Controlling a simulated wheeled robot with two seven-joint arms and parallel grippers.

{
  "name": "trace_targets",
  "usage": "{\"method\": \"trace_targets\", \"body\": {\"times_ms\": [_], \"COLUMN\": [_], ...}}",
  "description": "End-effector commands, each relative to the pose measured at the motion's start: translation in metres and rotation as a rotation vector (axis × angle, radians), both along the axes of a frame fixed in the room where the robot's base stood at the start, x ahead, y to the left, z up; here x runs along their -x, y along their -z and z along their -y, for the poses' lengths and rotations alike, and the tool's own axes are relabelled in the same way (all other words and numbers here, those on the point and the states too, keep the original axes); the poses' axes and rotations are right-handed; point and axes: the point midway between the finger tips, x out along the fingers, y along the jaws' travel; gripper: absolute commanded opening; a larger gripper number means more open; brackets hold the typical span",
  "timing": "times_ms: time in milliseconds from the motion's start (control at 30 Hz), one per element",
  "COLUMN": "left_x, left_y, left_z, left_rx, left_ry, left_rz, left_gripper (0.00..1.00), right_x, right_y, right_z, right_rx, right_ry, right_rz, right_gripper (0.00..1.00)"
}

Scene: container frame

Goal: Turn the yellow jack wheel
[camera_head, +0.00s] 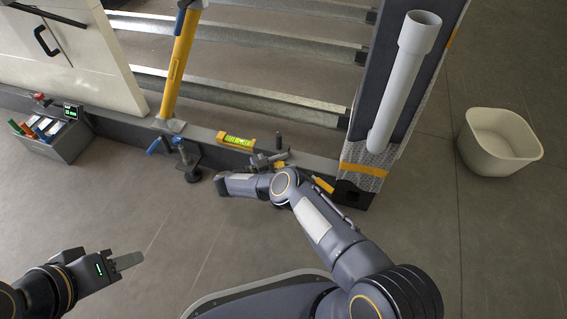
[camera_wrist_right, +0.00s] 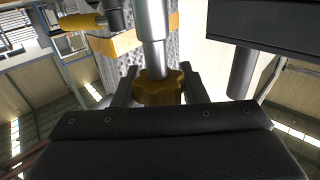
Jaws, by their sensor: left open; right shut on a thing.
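The yellow jack wheel (camera_wrist_right: 158,90) is a lobed knob at the lower end of a metal shaft in the right wrist view. My right gripper (camera_wrist_right: 157,77) has one finger on each side of it and is shut on it. In the head view my right arm (camera_head: 312,222) reaches to the foot of the frame. It hides the wheel and the right fingers there. My left gripper (camera_head: 128,261) is open and empty, held over the floor at the lower left, away from the frame.
The frame's bottom beam (camera_head: 205,139) carries a yellow level (camera_head: 236,142) and a clamp-like fitting (camera_head: 187,160). A grey post with a pipe (camera_head: 398,90) stands at the right. A white bin (camera_head: 500,142) is at the far right; a tool box (camera_head: 58,143) is at the left.

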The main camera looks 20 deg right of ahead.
Motion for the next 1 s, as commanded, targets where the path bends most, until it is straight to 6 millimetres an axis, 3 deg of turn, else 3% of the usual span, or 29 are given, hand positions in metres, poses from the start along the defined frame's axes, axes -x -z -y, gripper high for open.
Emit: {"method": "trace_targets", "body": {"times_ms": [333, 367, 500, 1000], "left_x": [0.0, 0.0, 0.0, 0.0], "left_y": [0.0001, 0.0001, 0.0001, -0.0006], "left_z": [0.0001, 0.0, 0.0001, 0.0], "left_rx": [0.0, 0.0, 0.0, 0.0], "left_ry": [0.0, 0.0, 0.0, 0.0], "left_rz": [0.0, 0.0, 0.0, 0.0], "left_gripper": [0.41, 0.41, 0.41, 0.41], "right_x": [0.0007, 0.0007, 0.0005, -0.0014], "right_y": [0.0006, 0.0006, 0.0005, -0.0002], "right_z": [0.0012, 0.0012, 0.001, 0.0055], "right_rx": [0.002, 0.002, 0.001, 0.001], "right_ry": [0.004, 0.005, 0.003, 0.001], "right_rz": [-0.003, -0.003, -0.002, -0.001], "right_gripper": [0.16, 0.43, 0.6, 0.6]}}
